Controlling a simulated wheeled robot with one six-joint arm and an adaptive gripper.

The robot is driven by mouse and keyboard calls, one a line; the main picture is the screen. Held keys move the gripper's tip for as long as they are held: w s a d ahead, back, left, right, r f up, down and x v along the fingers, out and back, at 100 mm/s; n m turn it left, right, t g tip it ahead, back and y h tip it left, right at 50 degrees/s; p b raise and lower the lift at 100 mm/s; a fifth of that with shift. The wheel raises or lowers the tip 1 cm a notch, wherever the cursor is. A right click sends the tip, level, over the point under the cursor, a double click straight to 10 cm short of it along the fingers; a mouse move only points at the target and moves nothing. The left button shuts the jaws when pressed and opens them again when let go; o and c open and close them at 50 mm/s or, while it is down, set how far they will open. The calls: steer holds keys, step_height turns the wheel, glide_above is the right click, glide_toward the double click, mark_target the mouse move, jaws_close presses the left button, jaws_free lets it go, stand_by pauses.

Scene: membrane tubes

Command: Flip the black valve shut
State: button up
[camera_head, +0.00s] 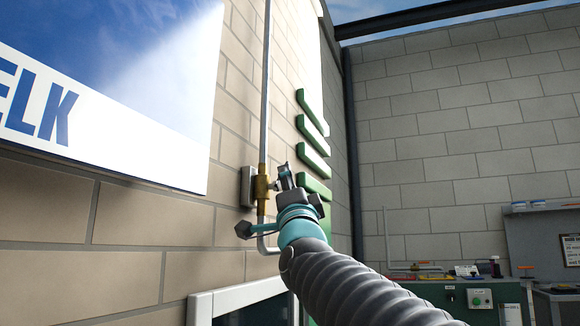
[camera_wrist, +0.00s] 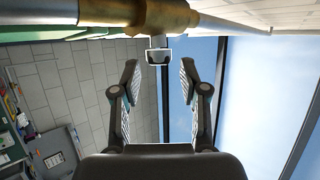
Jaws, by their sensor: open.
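The valve's brass body (camera_head: 262,187) sits on a thin vertical pipe against the brick wall in the head view. In the wrist view the brass body (camera_wrist: 170,14) is at the top, with the pipe running across. A small black-and-pale handle (camera_wrist: 158,55) juts from it, seen nearly end-on between the fingertips. My gripper (camera_wrist: 158,68) is open and empty, one finger on each side of the handle, with gaps showing on both sides. In the head view my gripper (camera_head: 290,184) is just right of the valve and partly hides it; the handle is hard to make out there.
A grey wall box (camera_head: 247,186) is behind the valve. Green slats (camera_head: 313,135) are on the wall to the right, and a blue-and-white sign (camera_head: 120,90) is at left. A green workbench (camera_head: 465,295) with small items stands at far right.

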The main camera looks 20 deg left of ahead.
steer(key=p+x, duration=0.2)
steer(key=x, duration=0.3)
steer(key=shift+w+a+r, duration=0.1)
steer(key=shift+w+r, duration=0.1)
steer(key=shift+w, duration=0.05)
